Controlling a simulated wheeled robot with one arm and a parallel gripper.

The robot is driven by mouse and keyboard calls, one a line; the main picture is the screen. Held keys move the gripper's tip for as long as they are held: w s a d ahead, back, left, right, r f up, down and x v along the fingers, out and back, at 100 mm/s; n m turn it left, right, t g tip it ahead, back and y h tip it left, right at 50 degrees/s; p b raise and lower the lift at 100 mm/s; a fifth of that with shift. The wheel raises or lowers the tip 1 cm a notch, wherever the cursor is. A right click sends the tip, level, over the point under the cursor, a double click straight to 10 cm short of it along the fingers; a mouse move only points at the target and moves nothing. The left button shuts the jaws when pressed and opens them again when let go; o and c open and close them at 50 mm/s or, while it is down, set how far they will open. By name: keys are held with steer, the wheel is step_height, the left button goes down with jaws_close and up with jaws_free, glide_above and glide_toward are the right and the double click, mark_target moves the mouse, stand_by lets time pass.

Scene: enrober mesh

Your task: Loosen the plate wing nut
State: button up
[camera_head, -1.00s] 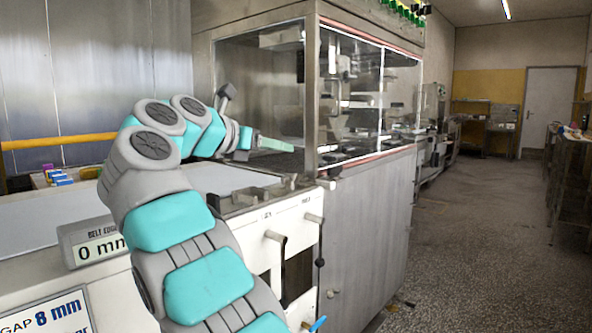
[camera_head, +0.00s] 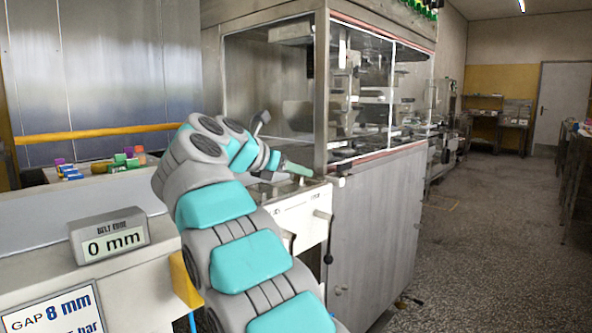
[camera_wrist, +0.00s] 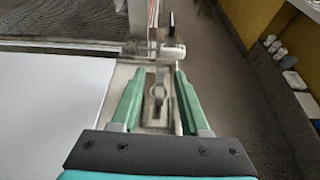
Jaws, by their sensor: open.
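My gripper (camera_wrist: 158,88) is open in the wrist view, its two green fingers apart on either side of a slotted metal plate (camera_wrist: 128,78). A small grey upright piece, likely the wing nut (camera_wrist: 158,92), stands between the fingers over the slot; its exact shape is blurred. I see no finger clearly touching it. In the head view my gripper (camera_head: 296,168) is at the right end of the white machine, in front of the glazed cabinet. The wing nut cannot be made out there, as my arm and gripper cover that area.
A white cylindrical end (camera_wrist: 174,52) lies just beyond the fingertips. A display reading 0 mm (camera_head: 110,236) and a GAP 8 mm sign (camera_head: 52,312) are at left. The glazed cabinet (camera_head: 375,215) stands close behind my gripper. Open floor (camera_head: 490,220) lies to the right.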

steer(key=shift+c, duration=0.2)
jaws_close()
stand_by(0.5)
